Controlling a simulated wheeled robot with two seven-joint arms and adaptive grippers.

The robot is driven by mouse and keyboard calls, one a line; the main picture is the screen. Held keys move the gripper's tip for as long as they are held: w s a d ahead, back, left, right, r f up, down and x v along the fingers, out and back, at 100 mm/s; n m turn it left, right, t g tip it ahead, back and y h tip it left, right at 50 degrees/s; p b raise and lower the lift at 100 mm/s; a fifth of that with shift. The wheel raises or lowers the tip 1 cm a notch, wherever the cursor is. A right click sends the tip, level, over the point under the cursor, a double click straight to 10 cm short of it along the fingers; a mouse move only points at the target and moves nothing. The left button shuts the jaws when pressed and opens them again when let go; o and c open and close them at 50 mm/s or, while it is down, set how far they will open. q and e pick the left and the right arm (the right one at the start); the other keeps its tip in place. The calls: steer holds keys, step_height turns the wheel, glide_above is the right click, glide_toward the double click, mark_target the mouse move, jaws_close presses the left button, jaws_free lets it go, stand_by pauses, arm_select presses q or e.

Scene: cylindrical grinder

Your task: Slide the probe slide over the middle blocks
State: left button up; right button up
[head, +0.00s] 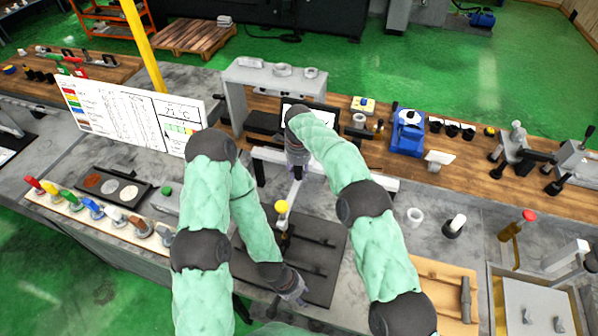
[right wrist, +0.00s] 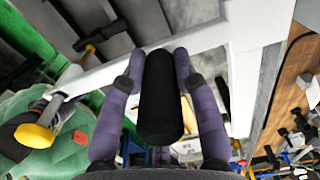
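A white beam (head: 345,172), which looks like the probe slide, spans the back of the dark plate (head: 330,285). In the right wrist view the beam (right wrist: 100,80) crosses diagonally, with a black cylindrical handle in front of it (right wrist: 160,100). My right gripper (head: 297,172) is at the beam; in its wrist view its purple fingers (right wrist: 160,62) close on both sides of the handle. My left gripper (head: 292,290) is low over the plate's front; its fingers are too small to read. Dark bars (head: 312,243) lie on the plate; I cannot tell which are the middle blocks.
A yellow-topped post (head: 282,207) stands on the plate between my arms. A row of coloured handles (head: 90,208) is at left. A white ring (head: 414,216) and white-capped piece (head: 455,225) stand right of the arms. A blue device (head: 407,132) is on the back bench.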

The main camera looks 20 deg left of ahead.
steer(key=o, duration=0.4)
step_height(320, 180, up, 12)
stand_by(0.5)
arm_select(q)
steer(key=shift+s, duration=0.1)
arm_select(e)
steer(key=shift+f, duration=0.1)
